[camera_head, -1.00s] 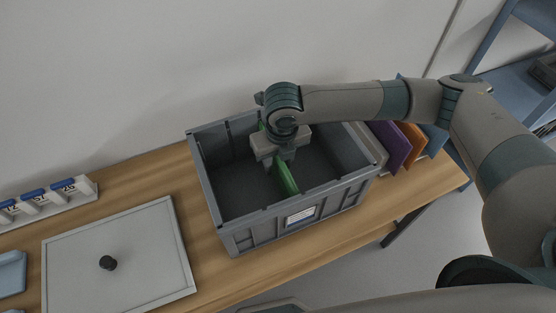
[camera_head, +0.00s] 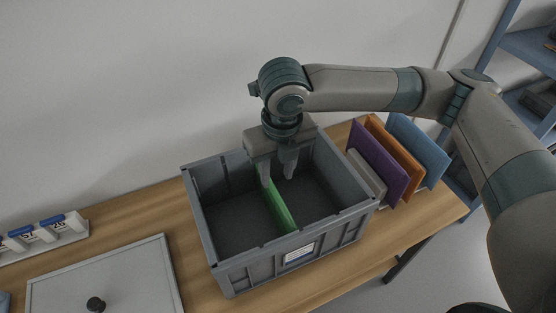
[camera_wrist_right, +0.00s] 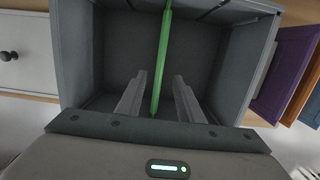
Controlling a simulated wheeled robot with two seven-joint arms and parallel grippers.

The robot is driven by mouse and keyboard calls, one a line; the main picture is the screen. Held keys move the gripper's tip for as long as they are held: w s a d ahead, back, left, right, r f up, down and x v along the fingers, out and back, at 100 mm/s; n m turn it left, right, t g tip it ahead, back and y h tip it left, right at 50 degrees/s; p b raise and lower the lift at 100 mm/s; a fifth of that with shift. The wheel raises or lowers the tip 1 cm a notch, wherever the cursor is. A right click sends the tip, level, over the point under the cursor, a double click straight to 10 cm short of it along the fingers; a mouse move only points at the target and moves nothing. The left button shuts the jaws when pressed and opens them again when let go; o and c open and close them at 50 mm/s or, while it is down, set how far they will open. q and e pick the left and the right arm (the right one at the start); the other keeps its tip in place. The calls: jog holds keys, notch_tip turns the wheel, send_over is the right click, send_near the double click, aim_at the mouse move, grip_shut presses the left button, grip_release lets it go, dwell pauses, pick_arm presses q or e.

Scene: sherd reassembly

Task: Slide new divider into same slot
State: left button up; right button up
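A green divider (camera_head: 279,207) stands upright inside the grey crate (camera_head: 222,278), running from its back wall to its front wall and splitting it in two. My right gripper (camera_head: 277,182) is above the crate, its fingers apart and pointing down. In the right wrist view the green divider (camera_wrist_right: 161,62) runs between the two open fingers (camera_wrist_right: 157,98) with a gap on each side. The divider's lower edge is hidden inside the crate. My left gripper is in neither view.
Purple (camera_head: 378,163), orange (camera_head: 397,158) and blue (camera_head: 419,152) panels stand in a rack right of the crate. The wall is close behind.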

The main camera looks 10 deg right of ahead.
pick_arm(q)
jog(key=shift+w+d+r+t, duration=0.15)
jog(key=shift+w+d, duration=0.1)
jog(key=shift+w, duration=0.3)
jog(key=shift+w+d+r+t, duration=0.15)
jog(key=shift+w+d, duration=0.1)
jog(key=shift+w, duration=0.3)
pick_arm(e)
jog(key=r, duration=0.4)
jog(key=shift+s+r, duration=0.3)
jog(key=shift+r, duration=0.1)
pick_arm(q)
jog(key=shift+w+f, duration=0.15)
